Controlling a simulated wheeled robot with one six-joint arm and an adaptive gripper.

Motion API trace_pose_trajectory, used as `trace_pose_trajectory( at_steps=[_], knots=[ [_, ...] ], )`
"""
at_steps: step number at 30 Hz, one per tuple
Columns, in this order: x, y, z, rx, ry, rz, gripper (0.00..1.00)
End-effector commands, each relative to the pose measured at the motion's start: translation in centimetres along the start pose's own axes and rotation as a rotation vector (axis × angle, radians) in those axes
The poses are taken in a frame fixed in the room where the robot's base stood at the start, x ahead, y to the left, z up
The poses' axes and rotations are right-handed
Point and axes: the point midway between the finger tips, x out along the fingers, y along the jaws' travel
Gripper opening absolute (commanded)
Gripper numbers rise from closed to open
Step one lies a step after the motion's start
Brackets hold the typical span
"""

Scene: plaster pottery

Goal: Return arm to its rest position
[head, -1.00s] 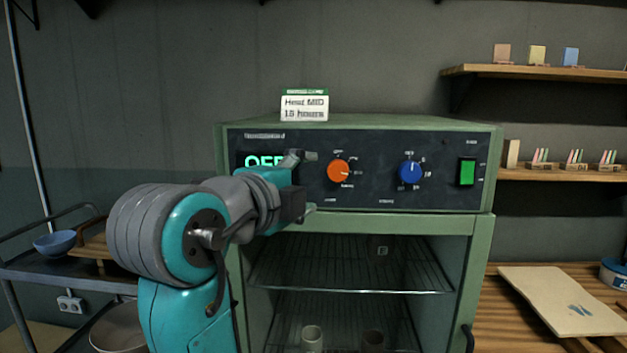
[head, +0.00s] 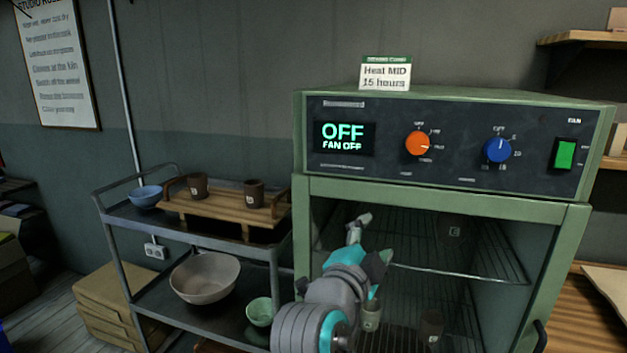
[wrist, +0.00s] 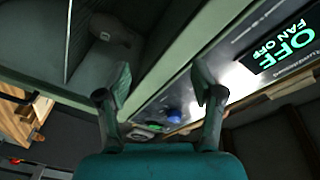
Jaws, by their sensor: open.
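My arm and gripper (head: 358,226) are low in the head view, in front of the green cabinet's (head: 447,190) lower section. The gripper points up, just below the control panel. In the wrist view the two fingers (wrist: 160,85) are spread apart with nothing between them. The cabinet's display (head: 343,138) reads OFF and FAN OFF, and it also shows in the wrist view (wrist: 287,37). The panel carries an orange knob (head: 417,143), a blue knob (head: 498,150) and a green switch (head: 565,154).
A card (head: 385,73) on the cabinet reads Heat MID, 15 hours. A metal cart (head: 185,228) at left holds a blue bowl (head: 146,196), brown cups and a large bowl (head: 205,277). Cups stand inside the cabinet below a wire rack (head: 465,268).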

Motion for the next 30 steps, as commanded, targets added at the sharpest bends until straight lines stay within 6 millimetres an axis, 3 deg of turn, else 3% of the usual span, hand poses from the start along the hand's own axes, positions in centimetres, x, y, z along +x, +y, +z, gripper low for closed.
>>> trace_pose_trajectory(
  at_steps=[1,8,14,23,30],
  knots=[
    [0.1,2.2,1.1,-0.059,-0.020,-0.008,0.67],
    [-0.8,10.0,4.8,-0.291,-0.114,-0.076,0.67],
    [-2.9,16.9,7.1,-0.463,-0.199,-0.134,0.67],
    [-8.0,26.9,8.7,-0.665,-0.323,-0.217,0.67],
    [-13.4,33.6,8.3,-0.780,-0.407,-0.277,0.67]
  ],
)
